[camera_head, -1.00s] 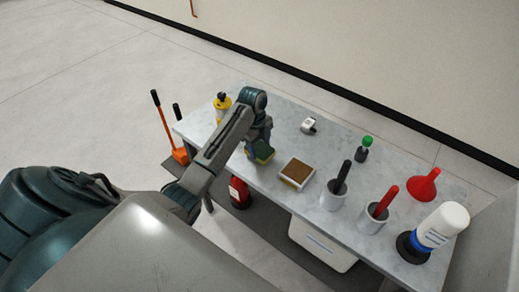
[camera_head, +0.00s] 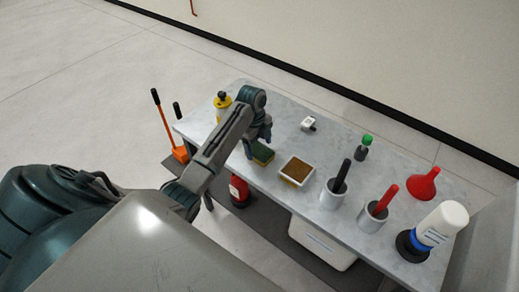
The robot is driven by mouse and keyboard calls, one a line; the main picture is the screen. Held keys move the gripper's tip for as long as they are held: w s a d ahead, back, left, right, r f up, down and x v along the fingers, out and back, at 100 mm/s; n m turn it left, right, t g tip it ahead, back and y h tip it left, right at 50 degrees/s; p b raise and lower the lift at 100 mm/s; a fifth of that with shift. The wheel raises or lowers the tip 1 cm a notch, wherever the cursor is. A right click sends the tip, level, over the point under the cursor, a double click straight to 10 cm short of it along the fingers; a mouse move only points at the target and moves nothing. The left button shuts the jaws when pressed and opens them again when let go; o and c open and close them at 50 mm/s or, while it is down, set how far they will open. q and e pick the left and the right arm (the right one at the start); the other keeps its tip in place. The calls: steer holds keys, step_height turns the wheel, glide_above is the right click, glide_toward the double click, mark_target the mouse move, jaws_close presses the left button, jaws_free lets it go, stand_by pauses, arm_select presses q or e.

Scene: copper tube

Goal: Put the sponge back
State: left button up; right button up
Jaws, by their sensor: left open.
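The green and yellow sponge (camera_head: 262,154) is near the front edge of the table, left of a small white-rimmed tray (camera_head: 284,178) with a brown inside. My left gripper (camera_head: 259,141) is open, just above and behind the sponge. Its fingers are small and partly hidden by the arm, so I cannot tell whether they touch the sponge. The sponge and the tray are apart, with a narrow strip of bare table between them. My right gripper is not in view.
A red funnel (camera_head: 423,185), a white bottle (camera_head: 442,226) and a small green-capped bottle (camera_head: 363,147) stand further right. A yellow bottle (camera_head: 221,105) stands at the far left.

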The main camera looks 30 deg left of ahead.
mark_target(258, 149)
arm_select(q)
steer(key=r, duration=0.4)
steer(key=shift+w+a+b, duration=0.1)
steer(key=shift+a+b, duration=0.2)
steer(key=shift+b, duration=0.05)
steer(key=r+p, duration=0.1)
steer(key=r, duration=0.1)
steer(key=r+p, duration=0.1)
steer(key=r, duration=0.1)
steer(key=r+p, duration=0.1)
steer(key=r, duration=0.1)
steer(key=shift+a+p, duration=0.3)
steer(key=shift+p, duration=0.05)
steer(key=shift+f, duration=0.1)
